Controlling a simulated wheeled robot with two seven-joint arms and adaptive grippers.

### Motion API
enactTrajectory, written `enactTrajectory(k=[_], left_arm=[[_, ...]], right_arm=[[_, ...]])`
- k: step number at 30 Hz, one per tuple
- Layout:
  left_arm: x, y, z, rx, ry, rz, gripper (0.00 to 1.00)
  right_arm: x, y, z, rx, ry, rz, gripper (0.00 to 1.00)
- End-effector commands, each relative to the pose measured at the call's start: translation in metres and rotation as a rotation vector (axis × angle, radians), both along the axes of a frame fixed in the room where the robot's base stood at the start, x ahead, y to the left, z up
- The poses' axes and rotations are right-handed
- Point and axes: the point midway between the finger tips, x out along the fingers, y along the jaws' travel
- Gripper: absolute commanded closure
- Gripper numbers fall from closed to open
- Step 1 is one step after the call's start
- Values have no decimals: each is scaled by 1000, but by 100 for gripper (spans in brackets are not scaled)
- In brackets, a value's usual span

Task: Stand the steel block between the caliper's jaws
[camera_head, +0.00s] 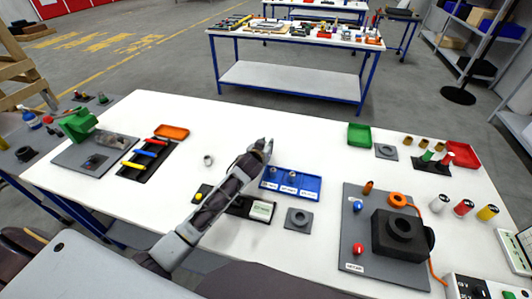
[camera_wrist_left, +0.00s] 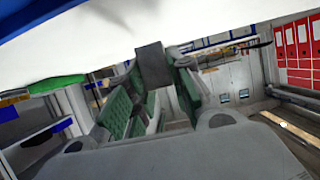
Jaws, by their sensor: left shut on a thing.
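My left gripper (camera_head: 262,147) reaches over the white table, just behind the blue tray. In the left wrist view my left gripper (camera_wrist_left: 153,88) has its green-padded fingers shut on a dark grey steel block (camera_wrist_left: 153,64). The block stands out past the fingertips against the white table top. I cannot make out the caliper for certain. A dark flat item with a white label (camera_head: 262,211) lies partly under my left forearm, with a yellow-marked black piece (camera_head: 201,193) on the forearm's other side. My right gripper is not in view.
The blue tray (camera_head: 290,184) has labelled compartments holding small grey parts. A grey ring plate (camera_head: 298,219) lies in front of it. A grey board (camera_head: 385,236) with a black block stands right. A small ring (camera_head: 208,160) lies left. The table behind the gripper is clear.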

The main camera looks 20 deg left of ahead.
Motion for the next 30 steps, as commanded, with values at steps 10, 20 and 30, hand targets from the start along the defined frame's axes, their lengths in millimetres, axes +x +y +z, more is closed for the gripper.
enactTrajectory(k=[10,20,30], left_arm=[[0,0,-2,-1,-3,-1,100],[0,0,-26,-1,0,0,100],[0,-1,-40,-2,-3,-1,100]], right_arm=[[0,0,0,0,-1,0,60],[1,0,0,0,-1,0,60],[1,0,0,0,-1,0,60]])
